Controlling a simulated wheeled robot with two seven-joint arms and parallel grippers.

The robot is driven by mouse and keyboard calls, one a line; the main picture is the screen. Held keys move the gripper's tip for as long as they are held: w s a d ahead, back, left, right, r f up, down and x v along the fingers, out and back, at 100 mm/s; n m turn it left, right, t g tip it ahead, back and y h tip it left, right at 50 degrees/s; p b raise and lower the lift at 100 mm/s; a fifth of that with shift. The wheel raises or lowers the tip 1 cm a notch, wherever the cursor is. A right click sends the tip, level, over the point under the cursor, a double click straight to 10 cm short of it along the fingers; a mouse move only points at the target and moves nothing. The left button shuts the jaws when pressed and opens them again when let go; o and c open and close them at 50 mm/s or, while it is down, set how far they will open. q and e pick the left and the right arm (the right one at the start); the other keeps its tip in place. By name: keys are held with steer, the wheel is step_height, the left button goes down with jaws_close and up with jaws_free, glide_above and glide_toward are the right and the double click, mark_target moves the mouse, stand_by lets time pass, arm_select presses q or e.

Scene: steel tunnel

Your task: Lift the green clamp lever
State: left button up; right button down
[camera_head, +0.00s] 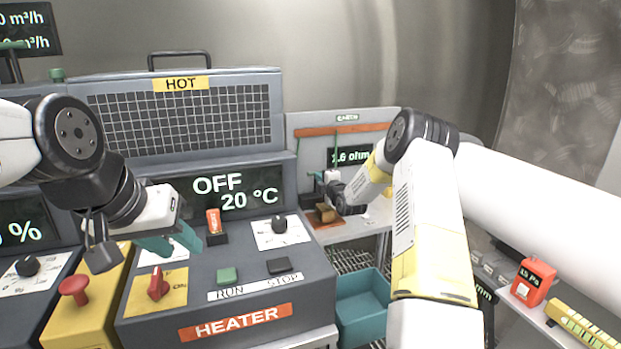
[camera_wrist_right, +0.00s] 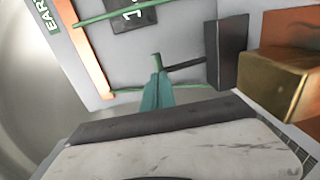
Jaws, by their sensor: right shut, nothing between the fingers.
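The green clamp lever's grip (camera_wrist_right: 156,60) shows just beyond my right fingertips in the right wrist view. A thin dark bar runs from beside it to a dark block on the right. My right gripper (camera_wrist_right: 158,78) has its teal fingers together and empty, with the tips at or very near the lever; I cannot tell if they touch. In the head view the right wrist is at the earth panel and hides most of the clamp. My left gripper (camera_head: 172,246) hangs over the heater console, its teal fingers apart and empty.
A brass block (camera_wrist_right: 275,82) stands right of the lever. The earth panel (camera_head: 300,150) carries a copper bar and green wires. A teal bin (camera_head: 362,312) stands below. The heater console (camera_head: 195,298) has an orange tag, knobs and buttons. A red meter (camera_head: 533,281) sits on the right shelf.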

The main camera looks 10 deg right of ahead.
steer(key=shift+w+a, duration=0.1)
steer(key=shift+w, duration=0.5)
